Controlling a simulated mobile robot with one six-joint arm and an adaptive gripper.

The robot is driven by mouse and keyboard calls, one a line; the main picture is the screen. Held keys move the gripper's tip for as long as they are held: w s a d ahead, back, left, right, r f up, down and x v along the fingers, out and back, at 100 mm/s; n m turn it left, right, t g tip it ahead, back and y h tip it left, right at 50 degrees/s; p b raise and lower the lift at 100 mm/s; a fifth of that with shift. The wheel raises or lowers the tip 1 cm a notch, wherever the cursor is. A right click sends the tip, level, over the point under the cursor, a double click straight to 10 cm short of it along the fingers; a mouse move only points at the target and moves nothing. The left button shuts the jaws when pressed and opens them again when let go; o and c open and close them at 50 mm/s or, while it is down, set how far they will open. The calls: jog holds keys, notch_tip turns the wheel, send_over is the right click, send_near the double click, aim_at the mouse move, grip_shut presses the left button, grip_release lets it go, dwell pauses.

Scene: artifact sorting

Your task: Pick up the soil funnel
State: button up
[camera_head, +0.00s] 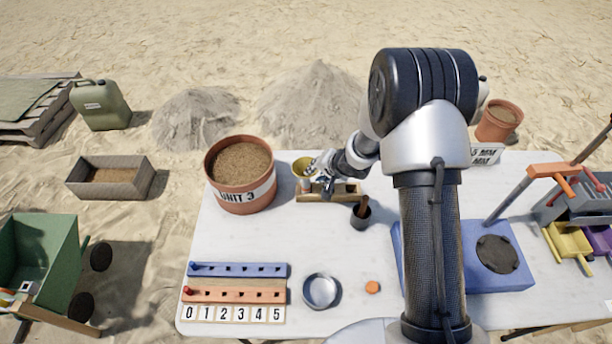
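A yellow round-rimmed object (301,167), which looks like the soil funnel, stands near the back of the white table, just right of the large soil pot. My gripper (326,186) is at the back of the table, close to the right side of the yellow object and over a small wooden tray (345,199). The gripper and wrist hide part of the tray and possibly part of the funnel. The fingers are too small and dark to tell whether they are open or touching anything.
The pot marked "UNIT 3" (240,176) stands left of the gripper. A dark cup (361,216) with a brown handle stands in front of the tray. A metal dish (320,290) and orange disc (372,287) lie nearer. A blue box (498,272) stands right. The table's middle is clear.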

aim_at(299, 166)
jog(key=b+x, duration=0.1)
jog(key=x, duration=0.1)
jog(key=b+x, duration=0.1)
jog(key=x, duration=0.2)
jog(key=shift+w+d, duration=0.15)
jog(key=shift+w, duration=0.25)
jog(key=shift+c, duration=0.5)
grip_shut()
